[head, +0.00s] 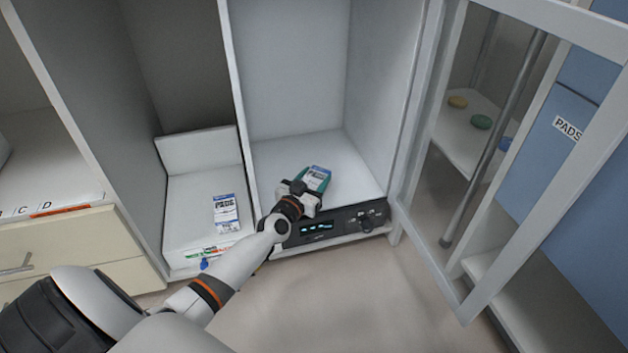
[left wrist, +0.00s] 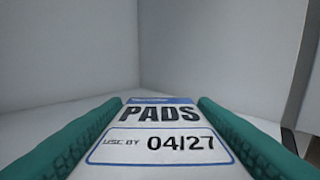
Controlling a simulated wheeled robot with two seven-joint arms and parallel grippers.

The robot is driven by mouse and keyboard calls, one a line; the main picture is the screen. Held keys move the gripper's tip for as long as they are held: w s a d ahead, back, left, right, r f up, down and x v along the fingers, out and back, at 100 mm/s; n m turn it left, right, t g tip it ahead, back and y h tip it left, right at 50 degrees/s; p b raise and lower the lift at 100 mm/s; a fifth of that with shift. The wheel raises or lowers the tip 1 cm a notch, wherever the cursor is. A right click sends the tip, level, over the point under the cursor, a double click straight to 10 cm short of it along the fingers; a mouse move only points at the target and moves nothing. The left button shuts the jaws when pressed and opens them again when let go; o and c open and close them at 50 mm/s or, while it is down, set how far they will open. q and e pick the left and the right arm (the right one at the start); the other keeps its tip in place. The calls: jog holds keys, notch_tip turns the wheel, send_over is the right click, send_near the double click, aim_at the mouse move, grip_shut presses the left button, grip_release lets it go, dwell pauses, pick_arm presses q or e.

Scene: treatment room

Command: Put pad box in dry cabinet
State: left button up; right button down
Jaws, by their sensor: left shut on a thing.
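The pad box (head: 317,178) is a small white and blue box held in my left gripper (head: 313,184). The gripper is shut on it, inside the front of the open white cabinet (head: 357,165) with the display panel below. In the left wrist view the pad box (left wrist: 165,135) shows "PADS" and "USE BY 04/27" between the two green fingers. The cabinet's pale back and side walls stand beyond it. Whether the box touches the cabinet floor I cannot tell. My right gripper is not in view.
Another pads box (head: 226,213) lies in the white compartment to the left. A control panel (head: 335,225) runs along the cabinet's front edge. A framed clear door (head: 480,150) stands open at the right. The cabinet floor around the held box looks clear.

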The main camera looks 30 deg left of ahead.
pick_arm(q)
jog(key=o, duration=1)
jog(key=shift+f, duration=0.1)
